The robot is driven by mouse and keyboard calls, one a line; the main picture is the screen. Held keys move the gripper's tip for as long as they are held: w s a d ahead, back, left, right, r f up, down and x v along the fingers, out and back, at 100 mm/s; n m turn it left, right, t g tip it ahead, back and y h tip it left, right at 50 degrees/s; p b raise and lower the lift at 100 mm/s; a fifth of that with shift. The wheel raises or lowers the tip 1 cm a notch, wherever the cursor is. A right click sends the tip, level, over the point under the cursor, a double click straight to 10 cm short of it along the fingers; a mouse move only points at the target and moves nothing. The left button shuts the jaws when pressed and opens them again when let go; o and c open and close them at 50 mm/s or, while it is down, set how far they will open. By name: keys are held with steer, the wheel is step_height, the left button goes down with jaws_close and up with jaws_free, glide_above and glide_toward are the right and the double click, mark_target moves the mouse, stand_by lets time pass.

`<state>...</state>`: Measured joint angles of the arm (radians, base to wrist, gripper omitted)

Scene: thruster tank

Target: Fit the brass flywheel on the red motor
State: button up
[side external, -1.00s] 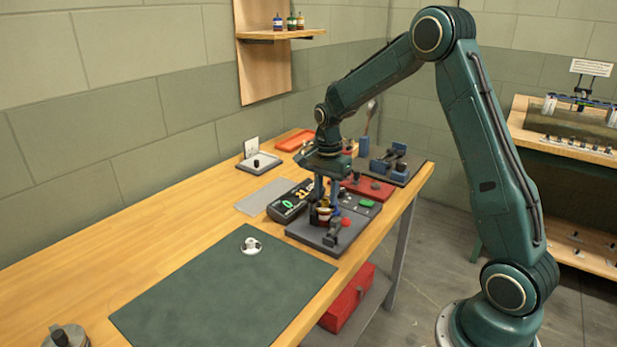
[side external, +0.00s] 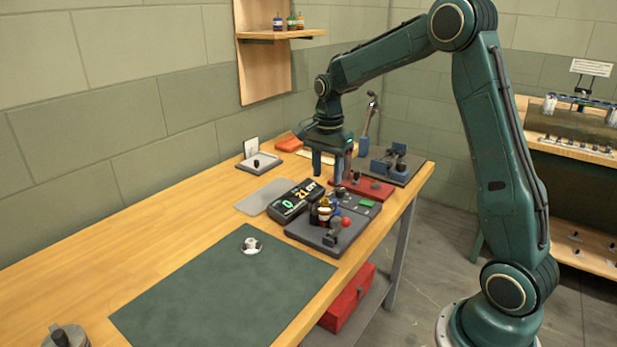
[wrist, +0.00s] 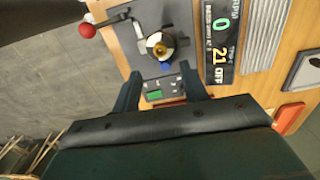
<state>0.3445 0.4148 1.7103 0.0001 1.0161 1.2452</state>
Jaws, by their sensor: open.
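A brass-coloured part (side external: 322,211) with a white band stands on the grey test base (side external: 308,233). My gripper (side external: 332,177) is open and empty, above and behind the base, apart from the brass part. In the wrist view its two fingers (wrist: 160,76) are spread with nothing between them. A small silver-white round piece (side external: 251,246) sits on the green mat (side external: 205,300).
A lever with a red knob (side external: 346,222) stands beside the brass part. A display box (side external: 293,201) reads 0 and 21 OFF. A red plate (side external: 374,190) and dark blue fixtures (side external: 390,163) lie behind. The mat is mostly clear.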

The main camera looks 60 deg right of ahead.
step_height(320, 180, up, 8)
steer(key=shift+f, duration=0.2)
stand_by(0.8)
steer(key=s+a+r+n+t, duration=0.3)
steer(key=s+a+r+n, duration=0.3)
steer(key=s+a+n, duration=0.5)
steer(key=s+a+f+n+t, duration=0.1)
steer(key=s+a+n, duration=0.1)
steer(key=s, duration=0.5)
steer(key=s+a+f+n+t, duration=0.1)
steer(key=s+a+f+n, duration=0.1)
steer(key=s+n, duration=0.3)
steer(key=shift+s+a+f+t, duration=0.2)
steer(key=shift+s+f+t, duration=0.1)
steer(key=shift+s, duration=0.7)
